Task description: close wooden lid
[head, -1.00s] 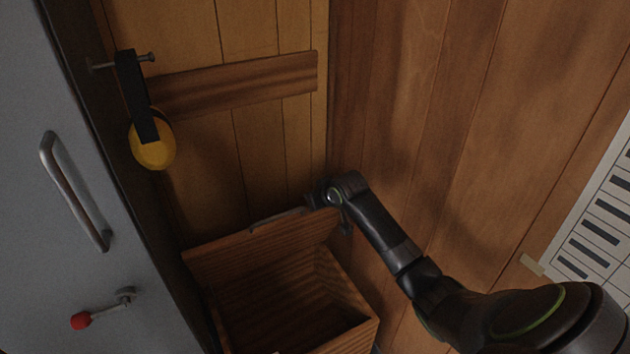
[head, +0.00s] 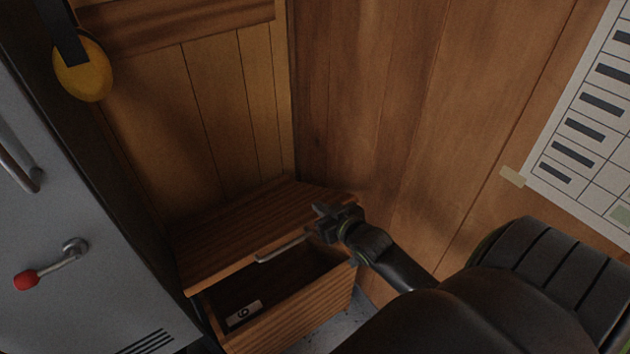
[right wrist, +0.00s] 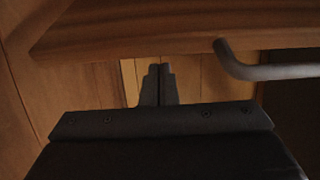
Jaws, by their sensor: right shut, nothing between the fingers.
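The wooden lid (head: 245,232) is hinged at the back of the wooden box (head: 300,318) and tilts forward over it, partly open. A metal bar handle (head: 284,249) is on its front edge. The box's dark inside shows below the lid, with a small label marked 6 or 9 (head: 244,313). My right gripper (head: 322,222) is shut and empty at the lid's right front corner. In the right wrist view the shut fingers (right wrist: 159,72) are just by the lid's edge (right wrist: 130,47), and the handle (right wrist: 262,70) is to their right. Contact is not clear. My left gripper is not in view.
A grey cabinet (head: 95,255) with a red-knobbed lever (head: 27,279) stands close on the left. A yellow disc (head: 83,70) hangs at the upper left. Wooden walls (head: 390,100) enclose the back and right, with a paper chart (head: 585,125) at the right.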

